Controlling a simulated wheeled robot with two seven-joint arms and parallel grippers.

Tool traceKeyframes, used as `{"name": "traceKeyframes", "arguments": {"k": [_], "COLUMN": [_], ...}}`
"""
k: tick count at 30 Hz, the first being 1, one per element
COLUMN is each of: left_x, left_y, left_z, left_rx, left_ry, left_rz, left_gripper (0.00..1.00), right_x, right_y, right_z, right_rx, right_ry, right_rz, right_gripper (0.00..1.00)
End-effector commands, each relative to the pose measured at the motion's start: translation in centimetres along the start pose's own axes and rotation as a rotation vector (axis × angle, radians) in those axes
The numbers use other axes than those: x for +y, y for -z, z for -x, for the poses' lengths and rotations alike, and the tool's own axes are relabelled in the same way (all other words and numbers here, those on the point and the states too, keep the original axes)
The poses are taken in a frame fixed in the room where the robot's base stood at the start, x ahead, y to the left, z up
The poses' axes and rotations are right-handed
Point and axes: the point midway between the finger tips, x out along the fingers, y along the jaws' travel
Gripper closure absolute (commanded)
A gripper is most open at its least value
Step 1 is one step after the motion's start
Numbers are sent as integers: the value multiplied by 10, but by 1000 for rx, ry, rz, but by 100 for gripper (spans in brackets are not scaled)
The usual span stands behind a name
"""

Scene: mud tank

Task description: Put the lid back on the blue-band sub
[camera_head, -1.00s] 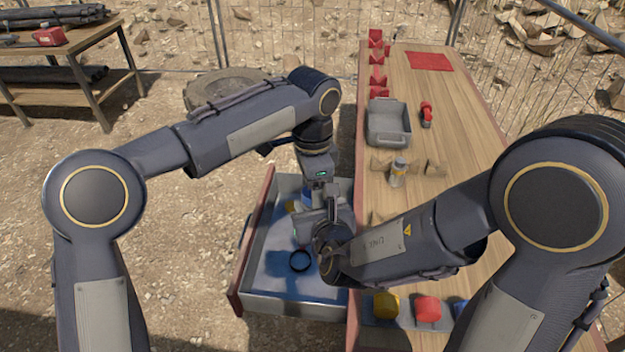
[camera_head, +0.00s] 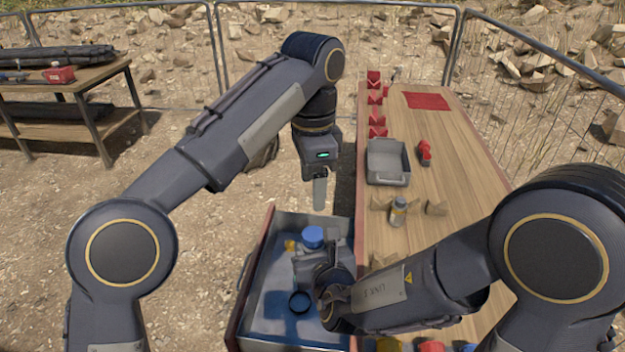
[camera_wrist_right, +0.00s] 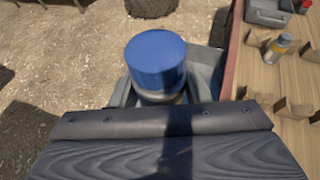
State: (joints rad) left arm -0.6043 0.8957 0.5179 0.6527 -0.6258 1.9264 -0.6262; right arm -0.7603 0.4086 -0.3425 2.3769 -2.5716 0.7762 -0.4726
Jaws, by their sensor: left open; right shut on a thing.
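A blue lid (camera_head: 313,234) shows above the open drawer. In the right wrist view the blue lid (camera_wrist_right: 156,61) sits on top of a pale cylindrical body (camera_wrist_right: 160,97), seemingly the sub; any band on it is hidden. The lid looks level, but I cannot tell how tightly it sits. My right gripper (camera_wrist_right: 160,101) is shut on this body below the lid, one finger at each side. My left gripper (camera_head: 320,203) hangs above the lid, pointing down, apart from it, open and empty; its fingers overlap in the head view.
The grey drawer (camera_head: 262,331) holds a dark ring (camera_head: 300,302) and something yellow (camera_head: 291,246). The wooden table (camera_head: 450,150) to the right bears a grey bin (camera_head: 388,176), a red object (camera_head: 424,153) and a grey-yellow bottle (camera_head: 398,211) between wooden blocks.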

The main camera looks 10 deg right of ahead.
Motion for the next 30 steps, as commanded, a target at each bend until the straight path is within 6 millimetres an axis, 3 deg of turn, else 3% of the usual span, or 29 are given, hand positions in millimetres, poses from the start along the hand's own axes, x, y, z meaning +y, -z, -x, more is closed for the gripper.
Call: {"name": "traceKeyframes", "arguments": {"k": [13, 17, 23, 30], "left_x": [0, -1, 2, 25], "left_y": [0, -9, -61, -153], "left_z": [0, 5, 22, 22], "left_rx": [1, 10, 57, 146], "left_ry": [1, 14, 76, 132], "left_rz": [1, 20, 138, 401], "left_gripper": [36, 36, 36, 36], "right_x": [0, 0, 0, 0], "right_y": [-1, -1, -1, -1], "right_z": [0, 0, 0, 0], "right_rx": [-3, -3, -3, -3], "right_ry": [0, 0, 0, 0], "right_rz": [0, 0, 0, 0], "right_gripper": [100, 100, 100, 100]}}
